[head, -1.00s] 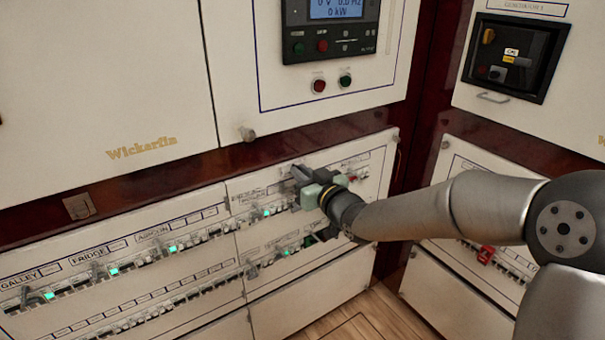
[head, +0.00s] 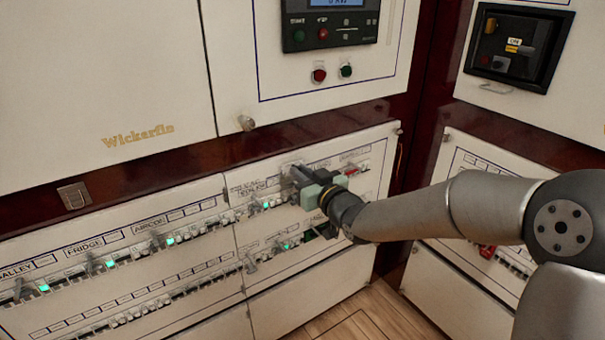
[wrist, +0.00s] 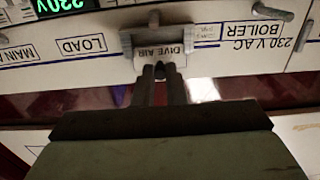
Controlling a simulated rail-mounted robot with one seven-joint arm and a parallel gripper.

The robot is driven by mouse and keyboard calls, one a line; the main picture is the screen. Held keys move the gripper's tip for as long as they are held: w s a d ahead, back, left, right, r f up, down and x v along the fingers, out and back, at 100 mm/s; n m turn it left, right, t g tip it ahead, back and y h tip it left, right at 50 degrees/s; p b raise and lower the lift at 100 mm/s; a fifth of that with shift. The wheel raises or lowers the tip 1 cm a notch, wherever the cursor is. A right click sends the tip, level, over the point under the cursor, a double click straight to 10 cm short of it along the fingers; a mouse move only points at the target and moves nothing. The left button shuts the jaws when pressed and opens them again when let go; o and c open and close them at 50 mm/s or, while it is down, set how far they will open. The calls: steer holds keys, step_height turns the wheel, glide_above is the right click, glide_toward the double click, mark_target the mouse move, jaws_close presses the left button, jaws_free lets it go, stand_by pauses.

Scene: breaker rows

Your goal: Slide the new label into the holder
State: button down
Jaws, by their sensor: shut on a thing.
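My gripper (wrist: 160,72) is shut on a small white label (wrist: 158,53) reading "DIVE AIR", which appears upside down in the wrist view. The label lies against a grey bracket-like piece (wrist: 127,42) on the panel face, probably the holder. I cannot tell whether its edge is inside that piece. In the head view my gripper (head: 294,173) is at the upper breaker row of the right-hand lower panel. The label itself is too small to make out there.
Printed labels "LOAD" (wrist: 82,45) and "230 V AC BOILER" (wrist: 262,31) flank the bracket. Breaker rows with green lights (head: 170,240) run along the lower panels. A dark red ledge (head: 160,162) runs above them. Wooden floor (head: 365,322) lies below.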

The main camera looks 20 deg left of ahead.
steer(key=shift+f+b, duration=0.65)
steer(key=shift+f, duration=0.15)
steer(key=c, duration=1.4)
jaws_free()
steer(key=p+v, duration=0.3)
steer(key=v, duration=1.4)
steer(key=shift+d+p, duration=0.2)
steer(key=shift+p, duration=0.2)
steer(key=shift+s, duration=0.1)
